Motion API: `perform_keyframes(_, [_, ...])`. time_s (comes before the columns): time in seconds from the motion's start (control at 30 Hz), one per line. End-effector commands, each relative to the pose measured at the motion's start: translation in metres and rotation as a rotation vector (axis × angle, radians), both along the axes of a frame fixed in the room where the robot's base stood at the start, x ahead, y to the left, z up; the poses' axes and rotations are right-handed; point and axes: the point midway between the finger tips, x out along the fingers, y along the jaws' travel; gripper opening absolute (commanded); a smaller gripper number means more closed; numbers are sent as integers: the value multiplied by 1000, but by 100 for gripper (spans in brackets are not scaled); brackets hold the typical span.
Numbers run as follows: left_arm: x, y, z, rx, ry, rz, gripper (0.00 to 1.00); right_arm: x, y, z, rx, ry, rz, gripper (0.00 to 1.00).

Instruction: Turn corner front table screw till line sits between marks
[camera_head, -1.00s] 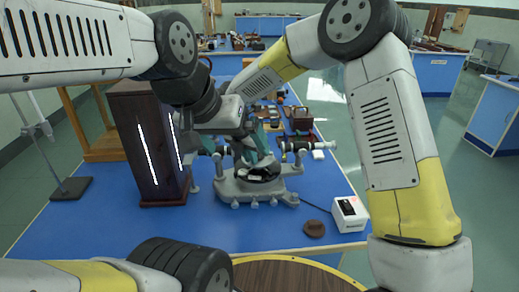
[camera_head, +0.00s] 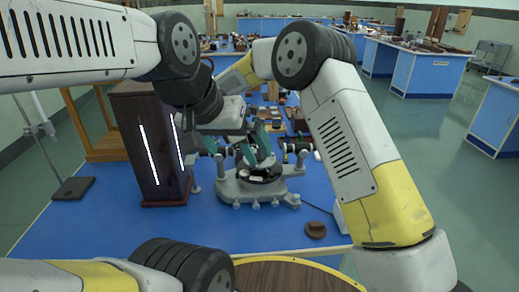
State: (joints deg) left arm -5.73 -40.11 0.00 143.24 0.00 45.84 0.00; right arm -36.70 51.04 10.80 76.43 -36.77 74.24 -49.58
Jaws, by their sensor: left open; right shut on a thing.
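The spectrometer (camera_head: 255,190) stands on the blue bench with its grey base and dark round middle in view. Its small table, the screws, the line and the marks are hidden by my grippers or too small to make out. My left gripper (camera_head: 232,149) is open, its teal fingers apart at the left of the instrument's middle. My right gripper (camera_head: 263,138) reaches in from behind, teal fingers above the instrument's middle at table height. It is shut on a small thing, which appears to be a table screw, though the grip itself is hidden.
A dark wooden lamp box (camera_head: 150,145) with bright slits stands close at left. A brown disc (camera_head: 315,230) lies at front right, beside a white box (camera_head: 340,215) mostly hidden by my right arm. The blue bench (camera_head: 110,225) is clear at front left.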

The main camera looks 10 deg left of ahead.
Motion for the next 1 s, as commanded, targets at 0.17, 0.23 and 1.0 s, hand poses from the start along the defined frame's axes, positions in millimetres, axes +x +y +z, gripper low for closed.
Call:
perform_keyframes(0.17, [0, 0, 0, 0, 0, 0, 100, 1, 1, 0, 1, 0, -91, 0])
perform_keyframes(0.23, [0, 0, 0, 0, 0, 0, 100, 2, 1, 0, 1, -1, -115, 0])
perform_keyframes(1.0, [0, 0, 0, 0, 0, 0, 100, 2, 1, 0, 1, 0, -169, 32])
